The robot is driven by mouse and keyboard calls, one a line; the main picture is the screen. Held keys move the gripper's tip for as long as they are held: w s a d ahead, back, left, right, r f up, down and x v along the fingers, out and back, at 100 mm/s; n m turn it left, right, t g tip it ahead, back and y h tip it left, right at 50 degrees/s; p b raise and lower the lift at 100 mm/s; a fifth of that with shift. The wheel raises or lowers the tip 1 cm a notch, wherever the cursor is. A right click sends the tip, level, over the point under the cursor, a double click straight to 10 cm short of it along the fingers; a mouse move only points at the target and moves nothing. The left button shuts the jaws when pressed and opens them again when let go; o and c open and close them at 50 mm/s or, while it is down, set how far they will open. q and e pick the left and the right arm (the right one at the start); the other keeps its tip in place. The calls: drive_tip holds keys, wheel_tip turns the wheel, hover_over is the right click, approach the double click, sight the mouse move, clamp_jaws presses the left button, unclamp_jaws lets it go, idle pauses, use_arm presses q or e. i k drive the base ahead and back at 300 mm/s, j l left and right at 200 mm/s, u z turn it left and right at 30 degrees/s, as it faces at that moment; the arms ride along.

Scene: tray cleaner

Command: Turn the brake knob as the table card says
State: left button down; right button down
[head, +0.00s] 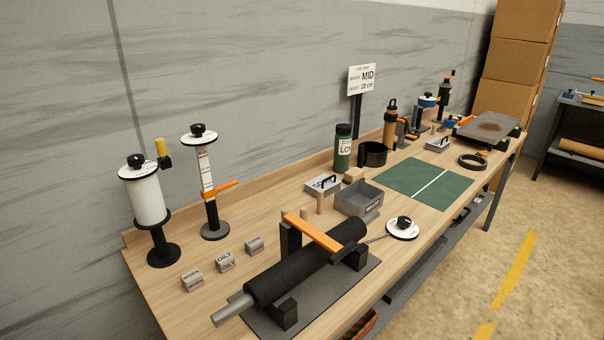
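The table card (361,80) stands on a dark post at the back of the bench; it reads "MID" on its brake line and what looks like "20 cm" below. A black knob on a white dial (403,229) sits at the bench's front edge, beside the roller unit (305,266), with a thin rod between them. Similar black knobs top the white spool stand (148,206) and the scale post (206,178) at the left. No label names the brake knob, and the dial marks are too small to read. Neither gripper is in view.
Small grey blocks (225,262) marked "OILY" or "WORN" lie left of the roller. A grey bin (359,201) stands behind it. Bottles, tools and a dark stained tray (487,129) fill the far end.

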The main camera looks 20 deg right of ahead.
sight(403, 221)
drive_tip(key=k+z, duration=0.2)
drive_tip(key=z, duration=1.15)
drive_tip(key=i+l+u, duration=0.1)
drive_tip(key=u, duration=0.15)
